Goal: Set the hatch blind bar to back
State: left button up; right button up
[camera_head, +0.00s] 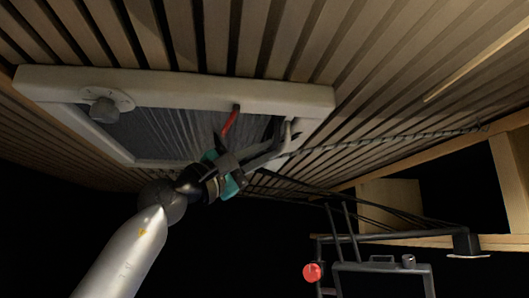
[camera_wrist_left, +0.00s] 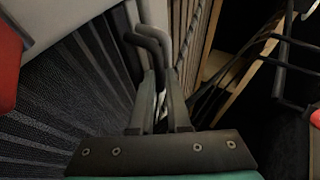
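The hatch has a pale frame (camera_head: 180,88) in the slatted ceiling, with a dark pleated blind (camera_head: 165,125) across its opening. The pleats also show in the left wrist view (camera_wrist_left: 75,85). At the hatch's right end is a bent grey bar-like piece (camera_head: 289,130), probably part of the blind bar; bent grey shapes show past my fingers in the left wrist view (camera_wrist_left: 150,38). My left gripper (camera_head: 268,150) reaches this end from below. Its fingers (camera_wrist_left: 162,105) are close together, with something pale between them. I cannot tell if they grip the bar. My right gripper is not in view.
A round grey knob (camera_head: 104,108) sits on the frame's left corner. A rope or cable (camera_head: 400,137) runs right along the ceiling. A dark tubular rack (camera_head: 380,267) stands lower right.

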pick_arm(q)
grip_shut()
jog(key=shift+f, duration=0.1)
dwell(0.8)
jog(key=shift+a, duration=0.35)
jog(key=s+a+p, duration=0.3)
jog(key=a, duration=1.4)
jog(key=s+a+p, duration=0.4)
jog(key=a, duration=1.3)
jog(key=shift+a, duration=0.2)
